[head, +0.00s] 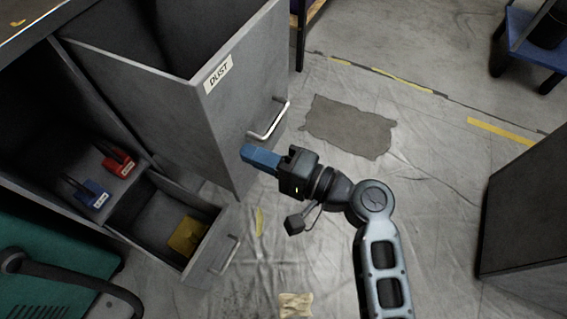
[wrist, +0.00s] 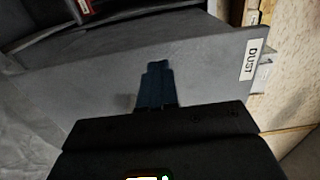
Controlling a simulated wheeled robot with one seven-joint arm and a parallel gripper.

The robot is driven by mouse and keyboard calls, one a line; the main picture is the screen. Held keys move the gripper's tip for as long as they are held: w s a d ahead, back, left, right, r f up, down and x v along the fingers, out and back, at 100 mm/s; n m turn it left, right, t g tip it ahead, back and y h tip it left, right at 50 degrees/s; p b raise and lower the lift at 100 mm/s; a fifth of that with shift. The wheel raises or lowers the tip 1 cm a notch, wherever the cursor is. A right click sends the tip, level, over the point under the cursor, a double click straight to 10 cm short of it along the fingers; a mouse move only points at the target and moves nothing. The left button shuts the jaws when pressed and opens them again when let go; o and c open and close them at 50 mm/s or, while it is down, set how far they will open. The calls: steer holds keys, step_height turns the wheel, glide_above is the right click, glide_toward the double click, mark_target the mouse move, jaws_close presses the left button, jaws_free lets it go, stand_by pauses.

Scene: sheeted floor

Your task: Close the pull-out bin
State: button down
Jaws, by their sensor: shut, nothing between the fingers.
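The pull-out bin (head: 150,105) is a tall grey box with a "DUST" label near the top corner of its front panel (head: 235,95). It stands pulled out from the grey cabinet, with its open top showing. A pale bar handle (head: 268,122) is on the front panel. My gripper (head: 246,153) has blue fingers, shut and empty, and points at the lower part of the front panel, below the handle. In the wrist view my gripper (wrist: 155,68) lies in front of the grey panel (wrist: 90,85), with the label at the right. I cannot tell whether they touch.
A lower drawer (head: 212,243) is also open, with a yellow thing (head: 186,236) inside. Red (head: 116,160) and blue (head: 91,194) labelled items sit on a shelf above it. A dark cabinet (head: 525,215) stands at the right. The floor between is mostly clear.

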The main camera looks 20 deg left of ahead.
mark_target(223, 143)
steer(key=shift+w+a, duration=0.15)
steer(key=shift+a, duration=1.8)
